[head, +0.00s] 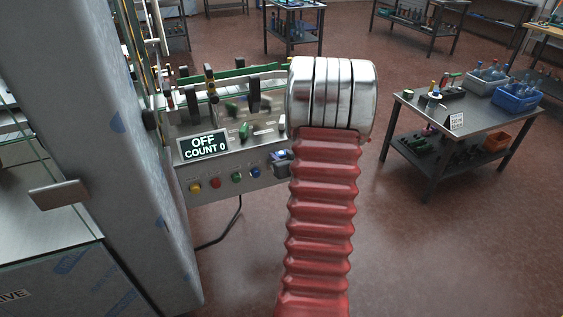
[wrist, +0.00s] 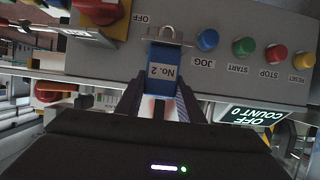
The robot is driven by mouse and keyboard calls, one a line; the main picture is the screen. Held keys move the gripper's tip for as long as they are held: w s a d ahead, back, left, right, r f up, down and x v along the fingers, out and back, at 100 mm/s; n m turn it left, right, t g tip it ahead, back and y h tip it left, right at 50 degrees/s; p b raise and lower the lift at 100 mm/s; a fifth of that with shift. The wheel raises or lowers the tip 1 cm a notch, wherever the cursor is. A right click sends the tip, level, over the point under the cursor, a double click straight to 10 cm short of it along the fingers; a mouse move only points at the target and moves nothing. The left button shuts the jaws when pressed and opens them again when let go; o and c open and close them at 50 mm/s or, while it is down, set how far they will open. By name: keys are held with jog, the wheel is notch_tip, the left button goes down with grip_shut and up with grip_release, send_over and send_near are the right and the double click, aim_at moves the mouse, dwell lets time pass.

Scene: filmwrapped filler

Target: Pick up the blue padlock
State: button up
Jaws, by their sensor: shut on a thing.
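The blue padlock (wrist: 161,70), labelled "No. 2", is in the middle of the wrist view. Its metal shackle (wrist: 168,32) is at a metal bracket on the grey control panel (wrist: 110,60), beside the "OFF" marking; I cannot tell whether it passes through. My gripper (wrist: 161,88) is shut on the padlock body, one dark finger on each side. In the head view a small blue patch, likely the padlock (head: 281,156), shows at the panel's right end; my red arm hides most of the gripper.
Blue, green, red and yellow buttons (wrist: 243,47) line the panel beside the padlock. A red rotary switch (wrist: 98,10) on yellow is close on the other side. The display (head: 204,146) reads "OFF COUNT 0". A bench (head: 410,113) stands right; floor between is clear.

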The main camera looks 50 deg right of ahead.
jog(key=c, duration=0.3)
jog(key=shift+c, duration=0.2)
notch_tip(320, 180, up, 10)
dwell(0.5)
dwell(0.5)
